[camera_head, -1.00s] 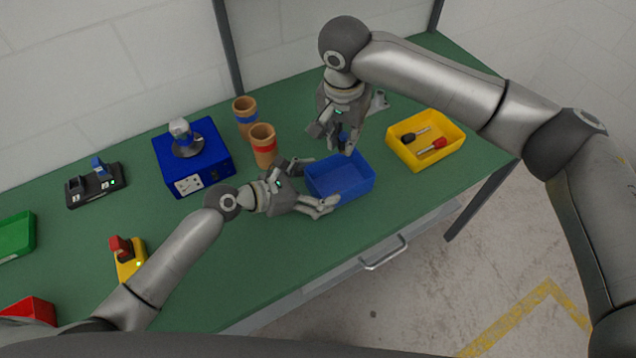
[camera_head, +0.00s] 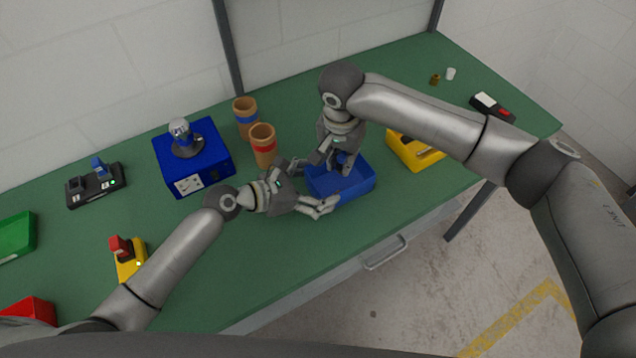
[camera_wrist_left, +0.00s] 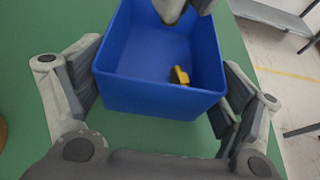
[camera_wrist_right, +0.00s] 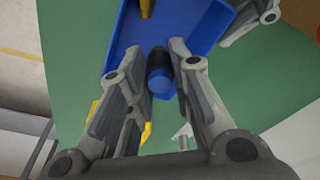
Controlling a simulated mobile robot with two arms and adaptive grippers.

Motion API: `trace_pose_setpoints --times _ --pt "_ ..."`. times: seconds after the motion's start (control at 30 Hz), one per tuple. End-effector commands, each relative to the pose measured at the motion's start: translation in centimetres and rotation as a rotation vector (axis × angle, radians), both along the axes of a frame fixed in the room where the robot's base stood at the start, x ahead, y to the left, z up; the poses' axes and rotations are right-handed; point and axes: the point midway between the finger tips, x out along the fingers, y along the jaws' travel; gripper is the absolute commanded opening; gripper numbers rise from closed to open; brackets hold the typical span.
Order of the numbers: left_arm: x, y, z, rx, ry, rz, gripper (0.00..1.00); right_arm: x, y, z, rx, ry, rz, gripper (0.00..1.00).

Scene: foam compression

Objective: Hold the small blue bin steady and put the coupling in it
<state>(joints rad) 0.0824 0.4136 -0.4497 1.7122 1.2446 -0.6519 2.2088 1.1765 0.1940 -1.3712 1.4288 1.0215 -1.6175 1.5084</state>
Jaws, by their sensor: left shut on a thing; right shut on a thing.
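The small blue bin (camera_head: 352,189) stands on the green table. My left gripper (camera_head: 314,186) is shut on it, with fingers against two opposite sides; the left wrist view shows the bin (camera_wrist_left: 150,88) between them. My right gripper (camera_head: 340,163) is above the bin, pointing down. It is shut on the coupling, a dark cylinder with a blue part (camera_wrist_right: 159,72), seen between its fingers in the right wrist view. Whether the coupling is below the rim I cannot tell. A small brass-yellow piece (camera_wrist_left: 180,76) lies on the bin's floor.
A yellow bin (camera_head: 412,150) is just right of the blue bin, partly behind my right arm. Two brown cylinders (camera_head: 263,146) and a blue box device (camera_head: 196,167) stand to the left. Small items and a black-and-red device (camera_head: 490,107) lie at the far right.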

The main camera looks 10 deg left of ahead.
Motion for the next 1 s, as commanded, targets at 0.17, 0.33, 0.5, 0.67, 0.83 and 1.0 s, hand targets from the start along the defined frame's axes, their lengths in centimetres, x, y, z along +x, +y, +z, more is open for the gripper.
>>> trace_pose_setpoints --times 0.17,0.33,0.5,0.67,0.83,1.0 --pt "0.0 0.0 0.0 0.001 0.001 0.0 0.64 0.0 0.0 -1.3 -0.001 0.001 0.0 0.01" --pt "0.0 0.0 0.0 0.001 0.001 0.0 0.64 0.0 0.0 -2.3 0.0 0.0 0.0 0.01" --pt "0.0 0.0 0.0 0.001 0.001 0.0 0.64 0.0 0.0 -2.8 0.0 -0.001 0.0 0.01" --pt "0.0 0.0 0.0 0.001 0.001 0.0 0.64 0.0 0.0 -2.8 0.0 -0.001 0.0 0.01" --pt "0.0 0.0 0.0 0.001 0.001 0.0 0.64 0.0 0.0 -2.8 0.0 -0.001 0.0 0.36" --pt "0.0 0.0 0.0 0.001 0.001 0.0 0.64 0.0 0.0 -2.8 0.0 -0.001 0.0 0.46"
